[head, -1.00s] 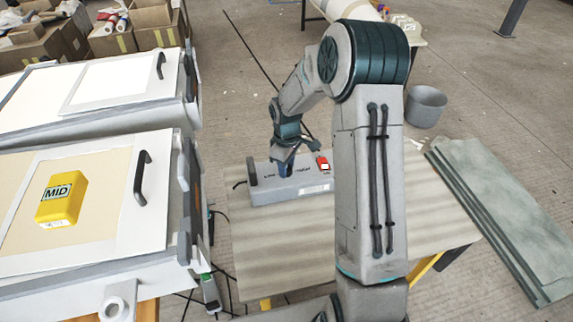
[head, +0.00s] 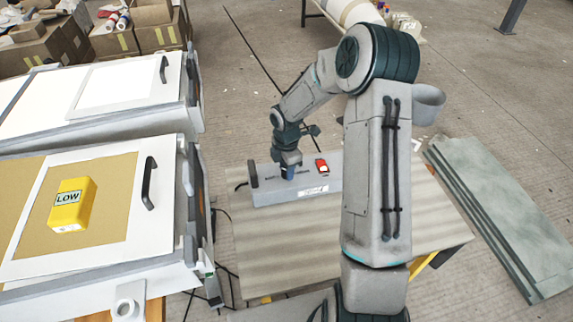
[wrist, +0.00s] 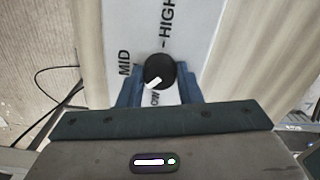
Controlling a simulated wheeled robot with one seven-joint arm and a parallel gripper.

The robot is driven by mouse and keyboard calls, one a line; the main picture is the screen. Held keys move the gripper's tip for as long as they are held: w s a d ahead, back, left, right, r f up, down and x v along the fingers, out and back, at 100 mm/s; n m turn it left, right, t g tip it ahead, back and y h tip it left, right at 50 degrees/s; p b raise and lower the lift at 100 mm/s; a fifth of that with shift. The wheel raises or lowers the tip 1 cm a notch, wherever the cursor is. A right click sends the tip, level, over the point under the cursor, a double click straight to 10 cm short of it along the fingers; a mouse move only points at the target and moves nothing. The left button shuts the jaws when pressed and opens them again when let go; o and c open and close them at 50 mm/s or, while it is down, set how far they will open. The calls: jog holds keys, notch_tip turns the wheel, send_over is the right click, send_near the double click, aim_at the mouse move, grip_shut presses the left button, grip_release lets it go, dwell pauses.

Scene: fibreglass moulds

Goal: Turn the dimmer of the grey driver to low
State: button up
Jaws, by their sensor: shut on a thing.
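The grey driver (head: 270,196) is a long box lying on the wooden table. A red rocker switch (head: 321,165) is on its top. My gripper (head: 289,168) points down over its top. In the wrist view my blue fingers stand on both sides of the black dimmer knob (wrist: 160,68) and are shut on it. The knob's white mark points to the lower left, between the MID label (wrist: 125,62) and the partly hidden LOW label (wrist: 155,98). The HIGH label (wrist: 167,25) is above the knob. A yellow block (head: 74,205) at the left reads LOW.
White mould boxes with black handles (head: 150,183) stand left of the table (head: 285,257). Grey-green boards (head: 500,220) lie on the floor at the right. A grey bucket (head: 428,100) is partly hidden behind my arm. Cardboard boxes (head: 38,50) fill the back left.

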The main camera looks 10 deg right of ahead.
jog(key=n+p, duration=0.3)
jog(key=n, duration=0.2)
jog(key=shift+r, duration=0.15)
jog(key=shift+n+p, duration=0.8)
jog(key=shift+n, duration=0.8)
jog(key=o, duration=1)
jog(key=shift+c, duration=0.2)
notch_tip(320, 180, up, 14)
jog(key=shift+f, duration=0.25)
